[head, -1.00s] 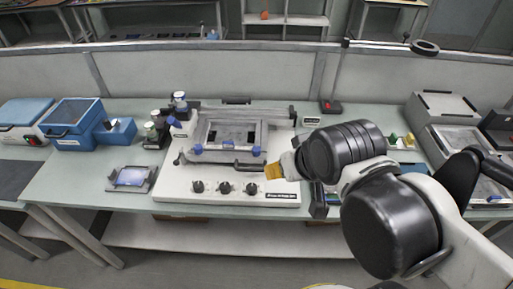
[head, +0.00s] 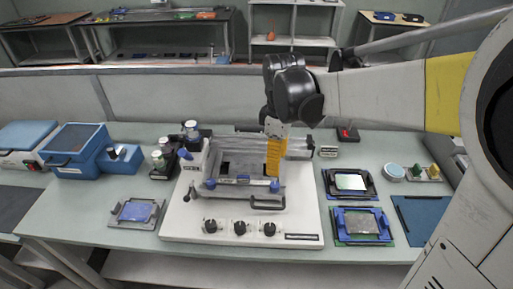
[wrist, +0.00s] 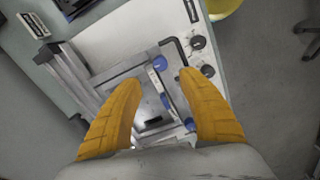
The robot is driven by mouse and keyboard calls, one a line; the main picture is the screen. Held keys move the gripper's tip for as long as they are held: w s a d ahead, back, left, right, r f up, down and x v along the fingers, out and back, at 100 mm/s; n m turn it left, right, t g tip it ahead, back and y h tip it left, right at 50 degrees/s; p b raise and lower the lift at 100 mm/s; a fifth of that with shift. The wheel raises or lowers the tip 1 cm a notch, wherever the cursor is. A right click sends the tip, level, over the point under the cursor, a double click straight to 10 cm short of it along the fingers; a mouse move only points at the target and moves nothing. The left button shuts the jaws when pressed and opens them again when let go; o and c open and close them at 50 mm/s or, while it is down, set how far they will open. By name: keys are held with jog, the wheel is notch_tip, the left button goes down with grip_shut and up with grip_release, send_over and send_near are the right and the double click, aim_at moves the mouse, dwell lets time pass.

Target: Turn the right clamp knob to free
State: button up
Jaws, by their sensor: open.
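The white bench machine (head: 180,222) holds a grey clamp frame (head: 238,196) with a blue clamp knob at each front corner. The right clamp knob (head: 274,185) is round and blue; it also shows in the wrist view (wrist: 160,63). The left clamp knob (head: 210,183) is alike. My gripper (head: 273,174) points down over the right part of the frame, its yellow fingers just behind the right knob in the head view. In the wrist view my gripper (wrist: 160,77) is open, and the right knob appears between and slightly beyond the fingertips. No contact can be made out.
A black handle (head: 267,204) sticks out in front of the right knob. Several black dials (head: 240,228) line the front panel. Bottles (head: 190,130) stand behind left. Two blue-black fixtures (head: 362,226) lie to the right, and a blue cradle (head: 138,211) lies to the left.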

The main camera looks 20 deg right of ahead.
aim_at(275, 184)
notch_tip(275, 184, down, 10)
jog(key=b, duration=0.4)
grip_shut()
